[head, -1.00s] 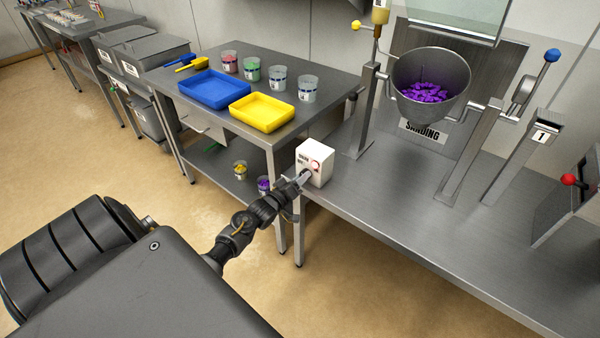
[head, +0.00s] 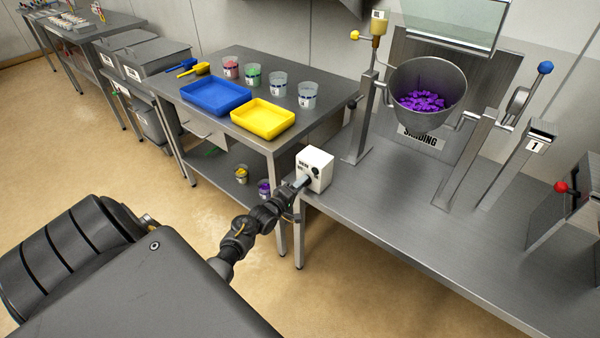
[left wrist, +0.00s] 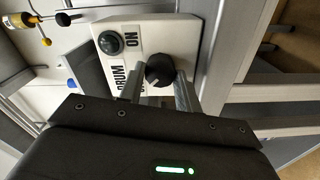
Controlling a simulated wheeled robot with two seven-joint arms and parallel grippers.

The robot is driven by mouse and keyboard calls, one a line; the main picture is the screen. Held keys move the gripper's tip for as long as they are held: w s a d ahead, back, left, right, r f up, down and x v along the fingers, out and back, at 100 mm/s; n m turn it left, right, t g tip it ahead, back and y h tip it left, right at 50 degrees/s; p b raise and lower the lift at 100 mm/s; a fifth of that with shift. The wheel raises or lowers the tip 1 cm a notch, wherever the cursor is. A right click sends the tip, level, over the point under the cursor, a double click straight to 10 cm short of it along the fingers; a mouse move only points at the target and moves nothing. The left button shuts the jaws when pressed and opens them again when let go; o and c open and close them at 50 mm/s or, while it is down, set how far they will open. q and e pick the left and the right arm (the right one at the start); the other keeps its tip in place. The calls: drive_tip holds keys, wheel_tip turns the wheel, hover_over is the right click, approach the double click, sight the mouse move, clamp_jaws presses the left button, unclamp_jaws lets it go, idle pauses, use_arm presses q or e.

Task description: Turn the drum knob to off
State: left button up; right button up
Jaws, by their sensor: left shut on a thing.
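The drum switch box (head: 319,158) is a small white box at the left front corner of the steel bench. In the left wrist view its face (left wrist: 187,42) carries the labels DRUM and ON, a round dark lamp (left wrist: 110,43) and a black knob (left wrist: 159,69). My left gripper (head: 306,181) is at the front of the box. In the left wrist view its two fingers (left wrist: 158,86) stand on either side of the knob, shut on it. Part of the labelling is hidden behind the near finger. My right gripper is in neither view.
The steel drum (head: 428,112) with purple pieces hangs on posts above the bench (head: 400,205). A lever with a red ball (head: 561,187) is at the right. A yellow tray (head: 262,119), a blue tray (head: 215,97) and several cups stand on the left table.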

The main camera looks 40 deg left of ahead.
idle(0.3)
use_arm(q)
drive_tip(key=o, duration=1)
drive_tip(key=shift+c, duration=0.2)
drive_tip(key=s, duration=1)
drive_tip(key=shift+s+b, duration=0.4)
drive_tip(key=shift+d, duration=0.1)
